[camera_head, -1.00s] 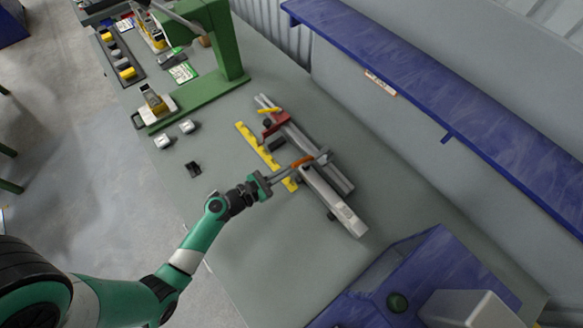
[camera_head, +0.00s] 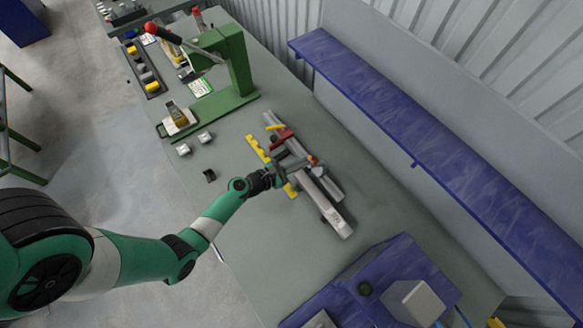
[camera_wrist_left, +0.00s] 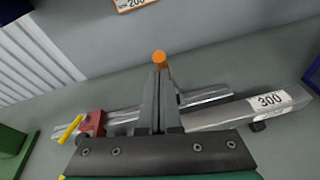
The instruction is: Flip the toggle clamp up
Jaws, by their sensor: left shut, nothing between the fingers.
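The toggle clamp's orange-tipped handle (camera_head: 312,160) stands at the metal rail fixture (camera_head: 322,196) on the grey table. In the left wrist view the orange tip (camera_wrist_left: 161,58) shows right at the ends of my fingers, and most of the handle is hidden behind them. My left gripper (camera_head: 302,164) is shut and empty, reaching over the rails beside the handle. Its fingers also show in the left wrist view (camera_wrist_left: 160,80). I cannot tell whether they touch the handle. My right gripper is not in view.
A red block (camera_head: 283,136) and a yellow lever (camera_wrist_left: 70,129) sit at the fixture's far end. A yellow strip (camera_head: 257,148) lies alongside. A green press (camera_head: 240,65) stands behind, a blue machine (camera_head: 380,275) in front. A blue shelf (camera_head: 400,110) runs along the wall.

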